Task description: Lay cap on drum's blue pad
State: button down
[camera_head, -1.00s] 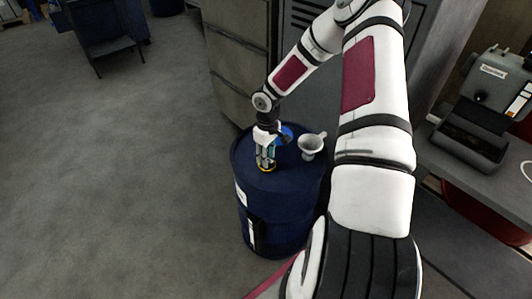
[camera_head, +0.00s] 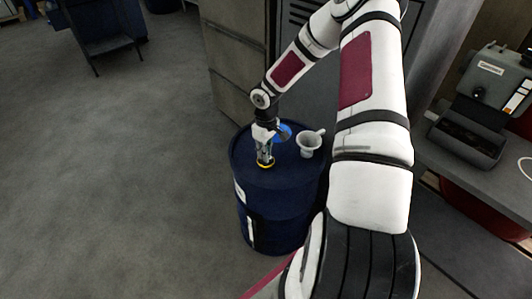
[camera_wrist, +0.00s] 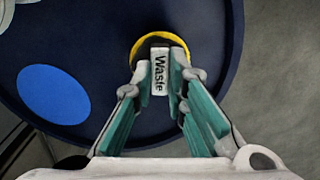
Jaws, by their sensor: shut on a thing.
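The dark blue drum (camera_head: 281,178) stands upright on the floor. The cap (camera_wrist: 160,38) shows as a yellow rim with a white upright piece reading "Waste" (camera_wrist: 159,72). In the head view, its yellow rim (camera_head: 266,165) shows at the drum top's near left. My gripper (camera_head: 265,156) points down, its teal-lined fingers (camera_wrist: 169,72) shut on the white piece. The fingers hide part of the cap, and I cannot tell whether it touches the drum top. The round blue pad (camera_wrist: 55,94) lies bare on the drum top, left of the cap; my gripper partly covers it in the head view (camera_head: 284,132).
A white cup-like vessel (camera_head: 308,144) stands on the drum top, right of the pad. Grey cabinets (camera_head: 234,60) rise behind the drum. A bench with a grey machine (camera_head: 482,110) is at right. Open floor (camera_head: 120,180) lies to the left.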

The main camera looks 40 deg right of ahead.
jog(key=shift+r+p, duration=1.5)
jog(key=shift+r, duration=0.8)
